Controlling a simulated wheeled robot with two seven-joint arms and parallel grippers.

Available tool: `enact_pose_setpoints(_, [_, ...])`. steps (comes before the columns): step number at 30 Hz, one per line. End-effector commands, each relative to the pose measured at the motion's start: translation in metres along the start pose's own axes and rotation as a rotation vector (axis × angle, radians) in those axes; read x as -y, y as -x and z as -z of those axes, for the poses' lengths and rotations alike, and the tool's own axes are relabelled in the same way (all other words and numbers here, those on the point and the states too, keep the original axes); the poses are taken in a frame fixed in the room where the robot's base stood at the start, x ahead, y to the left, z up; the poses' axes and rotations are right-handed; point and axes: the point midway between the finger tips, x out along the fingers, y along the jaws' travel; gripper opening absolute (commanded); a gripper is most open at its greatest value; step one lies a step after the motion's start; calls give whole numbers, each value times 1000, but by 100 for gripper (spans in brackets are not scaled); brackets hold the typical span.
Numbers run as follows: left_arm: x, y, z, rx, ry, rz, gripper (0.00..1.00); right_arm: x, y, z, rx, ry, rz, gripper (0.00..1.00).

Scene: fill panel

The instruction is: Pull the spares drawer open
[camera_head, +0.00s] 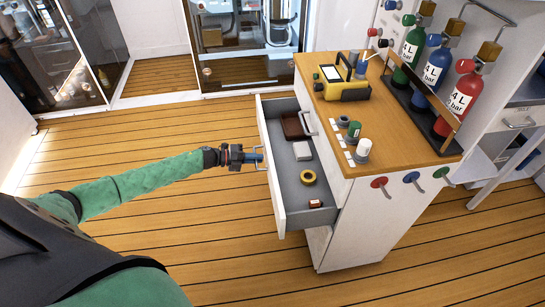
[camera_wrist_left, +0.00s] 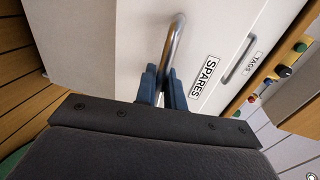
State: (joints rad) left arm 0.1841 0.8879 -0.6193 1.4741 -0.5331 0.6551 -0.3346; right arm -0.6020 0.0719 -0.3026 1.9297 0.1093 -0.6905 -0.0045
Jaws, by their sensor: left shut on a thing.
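The spares drawer (camera_head: 285,213) stands pulled out from the white cabinet (camera_head: 372,225), with its grey inside showing. In it lie a dark brown item (camera_head: 295,126), a pale block (camera_head: 302,151), a yellow ring (camera_head: 308,177) and a small red item (camera_head: 315,204). My left gripper (camera_head: 258,158) is at the drawer's front, shut on its handle. In the left wrist view the blue fingers (camera_wrist_left: 162,88) are around the metal bar handle (camera_wrist_left: 174,45), beside the SPARES label (camera_wrist_left: 205,78). My right gripper is not in view.
The worktop carries a yellow device (camera_head: 342,88), small capped containers (camera_head: 355,135) and a rack of green, blue and red cylinders (camera_head: 465,93). Another handle with a TAGS label (camera_wrist_left: 254,60) is beside the spares front. Wooden floor left of the drawer is free.

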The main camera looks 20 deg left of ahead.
Motion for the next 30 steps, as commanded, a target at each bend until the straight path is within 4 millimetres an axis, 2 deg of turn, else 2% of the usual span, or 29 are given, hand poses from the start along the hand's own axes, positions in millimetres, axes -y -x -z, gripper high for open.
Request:
enact_pose_setpoints(3, [-6, 20, 1, 0, 1, -2, 0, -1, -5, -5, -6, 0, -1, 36])
enact_pose_setpoints(9, [-10, 40, 1, 0, 1, -2, 0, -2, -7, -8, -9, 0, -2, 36])
enact_pose_setpoints(24, [-11, 46, 1, -1, 1, -1, 0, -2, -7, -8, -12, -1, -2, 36])
enact_pose_setpoints(25, [-11, 46, 1, -1, 1, -1, 13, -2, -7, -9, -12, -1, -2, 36])
enact_pose_setpoints(27, [-11, 46, 1, -1, 1, -1, 25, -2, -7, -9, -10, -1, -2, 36])
enact_pose_setpoints(30, [-10, 46, 0, -1, 1, 0, 25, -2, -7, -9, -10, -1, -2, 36])
